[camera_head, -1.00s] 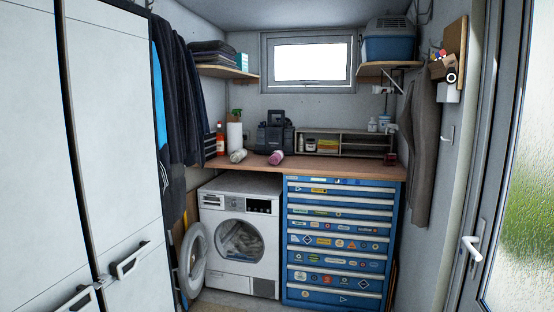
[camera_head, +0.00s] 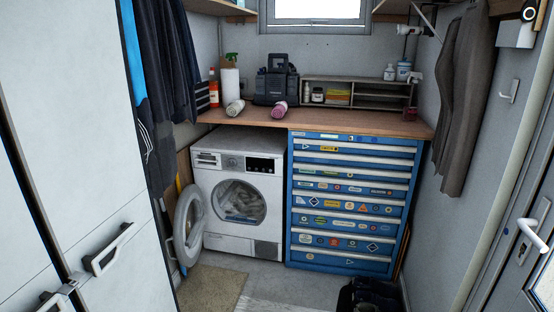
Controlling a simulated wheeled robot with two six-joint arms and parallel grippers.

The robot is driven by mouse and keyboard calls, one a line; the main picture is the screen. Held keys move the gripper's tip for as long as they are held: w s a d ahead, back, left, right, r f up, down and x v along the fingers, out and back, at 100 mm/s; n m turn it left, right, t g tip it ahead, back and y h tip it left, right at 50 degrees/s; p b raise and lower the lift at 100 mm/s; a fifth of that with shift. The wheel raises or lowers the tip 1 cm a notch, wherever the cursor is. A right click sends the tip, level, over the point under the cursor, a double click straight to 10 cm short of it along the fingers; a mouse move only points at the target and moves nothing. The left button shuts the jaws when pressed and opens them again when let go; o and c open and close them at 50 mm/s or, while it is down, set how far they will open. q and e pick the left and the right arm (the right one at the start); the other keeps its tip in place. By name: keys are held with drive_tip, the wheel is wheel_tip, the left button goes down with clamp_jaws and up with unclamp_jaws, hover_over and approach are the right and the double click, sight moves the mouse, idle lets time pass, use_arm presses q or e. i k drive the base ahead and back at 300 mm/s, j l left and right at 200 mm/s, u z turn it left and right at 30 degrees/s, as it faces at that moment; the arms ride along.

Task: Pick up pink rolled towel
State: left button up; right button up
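The pink rolled towel (camera_head: 279,110) lies on the wooden worktop (camera_head: 330,123), near its front edge and above the gap between the washing machine and the blue tool chest. Its round end faces me and it lies in front of a dark toolbox-like case (camera_head: 275,88). A cream rolled towel (camera_head: 235,107) lies to its left, apart from it. Neither of my grippers shows in the view.
The washing machine (camera_head: 240,222) has its round door (camera_head: 189,226) swung open to the left. The stickered blue tool chest (camera_head: 350,200) stands beside it. Dark objects (camera_head: 368,296) are on the floor at the bottom. White lockers (camera_head: 110,170) line the left; floor between is mostly clear.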

sight(279, 112)
drive_tip(key=i, duration=1)
drive_tip(key=i+j+z, duration=0.1)
drive_tip(key=i, duration=0.9)
